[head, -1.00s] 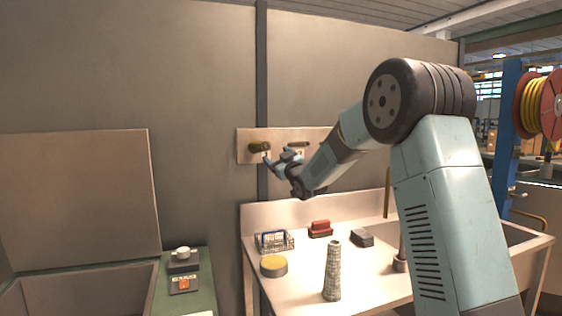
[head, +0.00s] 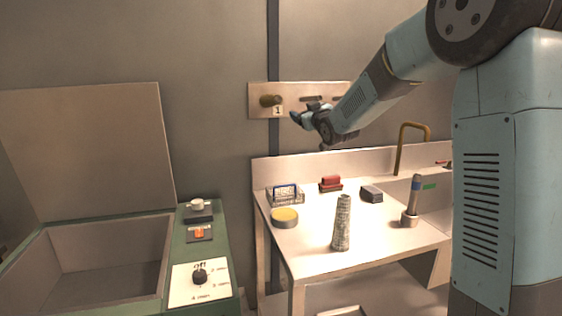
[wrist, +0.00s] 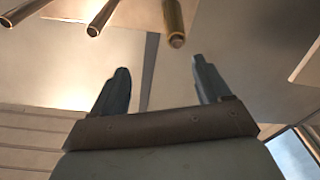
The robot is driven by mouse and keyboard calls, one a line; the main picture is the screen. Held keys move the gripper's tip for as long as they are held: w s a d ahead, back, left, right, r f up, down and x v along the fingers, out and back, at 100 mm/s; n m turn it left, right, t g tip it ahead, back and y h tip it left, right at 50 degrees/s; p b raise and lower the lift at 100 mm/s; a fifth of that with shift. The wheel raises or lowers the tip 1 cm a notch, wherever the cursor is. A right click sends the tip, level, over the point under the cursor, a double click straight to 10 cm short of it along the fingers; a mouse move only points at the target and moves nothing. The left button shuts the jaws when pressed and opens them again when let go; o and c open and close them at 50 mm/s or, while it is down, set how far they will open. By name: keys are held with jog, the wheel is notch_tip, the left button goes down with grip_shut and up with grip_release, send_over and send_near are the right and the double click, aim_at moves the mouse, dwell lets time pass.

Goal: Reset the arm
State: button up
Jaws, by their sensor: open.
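My arm reaches from the right of the head view toward the back wall. My gripper (head: 300,112) is in front of the wall board with pegs (head: 257,96), above the back of the sink table. In the wrist view my gripper (wrist: 162,80) shows two dark fingers spread apart with nothing between them. A brass peg (wrist: 174,22) and two thinner rods (wrist: 100,16) show beyond the fingers, apart from them. In the head view the brass peg (head: 270,100) is just left of the gripper, over a label "1".
The table (head: 300,241) holds a wire basket (head: 285,196), yellow-topped tin (head: 284,217), red brush (head: 330,183), dark block (head: 371,194), and grey tapered column (head: 342,223). A green chamber with raised lid (head: 85,150) and dial (head: 200,276) stands left. A tap (head: 401,148) is by the sink.

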jog(key=s+d+m+g+h, duration=0.25)
jog(key=s+d, duration=0.35)
jog(key=s, duration=0.4)
jog(key=s+d+f+m+g+h, duration=0.1)
jog(key=s+d+f+g, duration=0.2)
jog(key=s, duration=0.9)
jog(key=s+d+f+m+g+h, duration=0.1)
jog(key=s+f, duration=0.4)
jog(key=s, duration=0.8)
jog(key=s+d+f+m+g+h, duration=0.1)
jog(key=s+d+f+m+g, duration=0.2)
jog(key=s, duration=1)
jog(key=d+f+g, duration=0.1)
jog(key=g, duration=0.1)
jog(key=shift+d+f+g+h, duration=0.15)
jog(key=shift+d+g+h, duration=0.2)
jog(key=shift+s+m, duration=0.1)
jog(key=shift+m, duration=0.15)
